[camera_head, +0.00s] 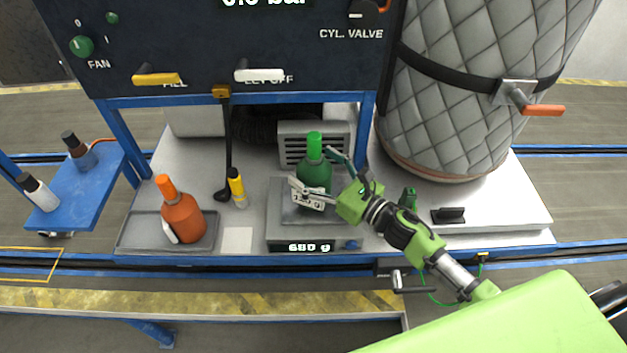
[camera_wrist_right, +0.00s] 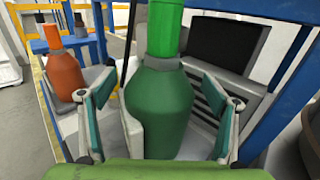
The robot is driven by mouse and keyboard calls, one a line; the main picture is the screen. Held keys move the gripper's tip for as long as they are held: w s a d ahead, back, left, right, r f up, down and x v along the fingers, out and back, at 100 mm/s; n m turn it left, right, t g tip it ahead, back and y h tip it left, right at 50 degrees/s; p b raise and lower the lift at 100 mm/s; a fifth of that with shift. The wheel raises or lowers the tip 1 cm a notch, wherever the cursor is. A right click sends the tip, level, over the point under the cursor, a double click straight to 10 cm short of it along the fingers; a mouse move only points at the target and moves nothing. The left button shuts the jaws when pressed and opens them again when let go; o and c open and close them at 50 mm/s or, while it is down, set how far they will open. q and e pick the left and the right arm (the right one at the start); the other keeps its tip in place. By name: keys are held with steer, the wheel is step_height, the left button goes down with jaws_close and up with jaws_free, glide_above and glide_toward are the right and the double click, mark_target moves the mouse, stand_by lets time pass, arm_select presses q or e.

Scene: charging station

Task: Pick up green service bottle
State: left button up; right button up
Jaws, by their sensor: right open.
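The green service bottle (camera_head: 314,173) stands upright on the scale (camera_head: 290,230), whose display reads 680 g. My right gripper (camera_head: 328,178) reaches in from the right at the bottle. In the right wrist view the green bottle (camera_wrist_right: 160,105) stands between the two spread fingers of my right gripper (camera_wrist_right: 155,115), with visible gaps on both sides. A small white tag on the bottle's front is partly covered by a finger in the head view. My left gripper is not in view.
An orange bottle (camera_head: 181,212) stands in a grey tray at the left, with a yellow-black tool (camera_head: 237,188) beside it. The control panel (camera_head: 230,50) overhangs behind. A quilted cylinder (camera_head: 470,90) stands at the right. A blue side shelf (camera_head: 75,190) holds two small bottles.

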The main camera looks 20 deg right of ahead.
steer(key=c, duration=2.2)
steer(key=shift+r, duration=0.1)
